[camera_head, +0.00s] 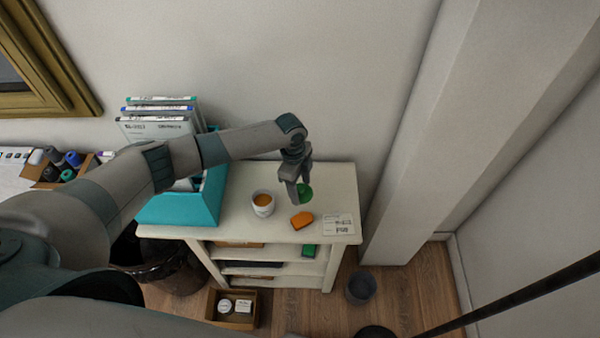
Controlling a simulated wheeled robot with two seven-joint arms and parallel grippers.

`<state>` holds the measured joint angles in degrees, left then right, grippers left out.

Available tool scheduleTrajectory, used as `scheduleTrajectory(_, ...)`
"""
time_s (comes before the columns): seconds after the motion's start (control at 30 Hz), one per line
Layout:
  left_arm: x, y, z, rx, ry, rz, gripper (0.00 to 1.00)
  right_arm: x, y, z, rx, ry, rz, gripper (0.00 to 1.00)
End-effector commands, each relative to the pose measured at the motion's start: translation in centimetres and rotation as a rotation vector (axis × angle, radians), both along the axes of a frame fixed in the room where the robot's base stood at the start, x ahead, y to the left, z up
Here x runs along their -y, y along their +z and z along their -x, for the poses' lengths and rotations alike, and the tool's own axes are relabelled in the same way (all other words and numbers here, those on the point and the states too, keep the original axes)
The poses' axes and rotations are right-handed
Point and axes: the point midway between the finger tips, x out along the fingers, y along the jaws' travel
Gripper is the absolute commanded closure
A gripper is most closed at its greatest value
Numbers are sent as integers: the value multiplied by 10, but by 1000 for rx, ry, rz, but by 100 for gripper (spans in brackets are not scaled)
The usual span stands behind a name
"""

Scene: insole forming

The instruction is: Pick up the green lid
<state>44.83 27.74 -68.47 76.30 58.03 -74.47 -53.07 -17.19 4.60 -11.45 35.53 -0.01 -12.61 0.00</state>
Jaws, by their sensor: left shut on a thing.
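The green lid (305,192) is a small round green piece above the white cabinet top. My left gripper (297,197) points down over the right part of the cabinet and is shut on the green lid. The gripper's fingers hide part of the lid. I cannot tell whether the lid touches the cabinet top or hangs just above it. My right gripper is not in view.
A white cup (263,210) with orange contents, an orange block (302,220) and a white card (338,224) are on the cabinet (240,228). A teal box (180,209) with binders stands left. A wall column (420,170) rises at right.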

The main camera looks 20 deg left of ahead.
Motion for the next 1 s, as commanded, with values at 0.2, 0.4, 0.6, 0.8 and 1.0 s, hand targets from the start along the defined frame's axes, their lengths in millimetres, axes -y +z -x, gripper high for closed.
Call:
scheduleTrajectory(0.2, 9, 18, 29, -1, -4, 1, 64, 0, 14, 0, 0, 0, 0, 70)
scheduleTrajectory(0.4, 14, 27, 44, -1, -1, 0, 64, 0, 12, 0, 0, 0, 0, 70)
scheduleTrajectory(0.6, 16, 31, 49, 0, 0, 0, 64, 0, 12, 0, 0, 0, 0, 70)
scheduleTrajectory(0.8, 16, 31, 50, 0, 0, 0, 64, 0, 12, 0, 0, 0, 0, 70)
scheduleTrajectory(1.0, 16, 31, 50, 0, 0, 0, 64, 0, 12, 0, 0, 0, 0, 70)
